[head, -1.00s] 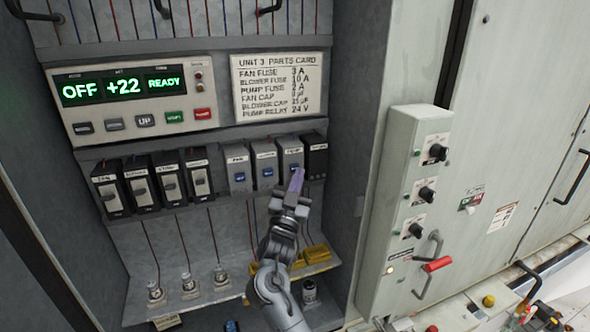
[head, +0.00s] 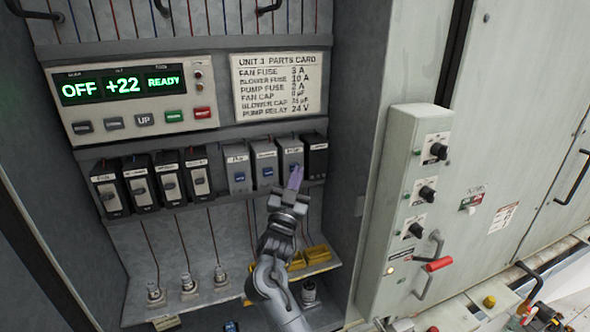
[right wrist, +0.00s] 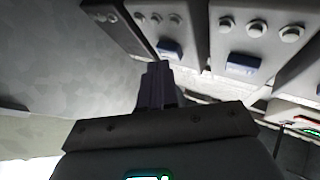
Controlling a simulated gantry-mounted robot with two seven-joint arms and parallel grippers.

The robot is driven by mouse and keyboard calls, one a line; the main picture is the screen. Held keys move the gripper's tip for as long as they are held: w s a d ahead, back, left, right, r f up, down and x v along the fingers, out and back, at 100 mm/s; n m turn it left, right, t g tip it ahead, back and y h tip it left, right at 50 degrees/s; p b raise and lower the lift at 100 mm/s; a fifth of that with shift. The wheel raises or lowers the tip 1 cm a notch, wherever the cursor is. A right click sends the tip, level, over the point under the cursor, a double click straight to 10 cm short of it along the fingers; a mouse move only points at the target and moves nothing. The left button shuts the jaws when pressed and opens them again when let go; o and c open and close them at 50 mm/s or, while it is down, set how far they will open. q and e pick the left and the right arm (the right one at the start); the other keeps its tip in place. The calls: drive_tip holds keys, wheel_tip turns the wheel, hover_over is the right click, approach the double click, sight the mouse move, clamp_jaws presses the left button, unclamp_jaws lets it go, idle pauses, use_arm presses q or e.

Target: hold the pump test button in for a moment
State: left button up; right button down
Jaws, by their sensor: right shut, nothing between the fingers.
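The pump module (head: 291,155) is the third grey unit in the right-hand row, with a blue button low on its face. My right gripper (head: 296,177) is shut and empty, its purple-grey fingertips pointing up at the lower face of this module and covering part of the button. In the right wrist view the shut fingers (right wrist: 155,80) end just beside and below a blue button (right wrist: 170,50); I cannot tell whether they touch it. A second blue button (right wrist: 243,66) sits on the neighbouring unit. My left gripper is not in view.
The fan module (head: 238,165) and another grey unit stand left of the pump module, a black unit (head: 315,158) right of it. The display panel (head: 135,98) reads OFF, +22, READY. Yellow parts (head: 317,254) lie on the shelf below. A grey switch box (head: 400,210) stands right.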

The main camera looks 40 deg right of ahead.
drive_tip(key=shift+w+d, duration=0.1)
drive_tip(key=shift+w, duration=0.25)
idle(2.3)
drive_tip(key=shift+s, duration=0.15)
idle(0.8)
drive_tip(key=shift+s+a, duration=0.25)
drive_tip(key=shift+s, duration=0.4)
drive_tip(key=shift+s+p, duration=0.1)
drive_tip(key=shift+p, duration=0.25)
drive_tip(key=shift+s+a+p, duration=0.25)
drive_tip(key=shift+s+p, duration=0.1)
drive_tip(key=shift+s, duration=0.45)
drive_tip(key=shift+s+a+p, duration=0.2)
drive_tip(key=shift+s+p, duration=0.15)
drive_tip(key=shift+s, duration=0.4)
drive_tip(key=shift+s+a+p, duration=0.25)
drive_tip(key=shift+s+p, duration=0.1)
drive_tip(key=shift+s, duration=0.45)
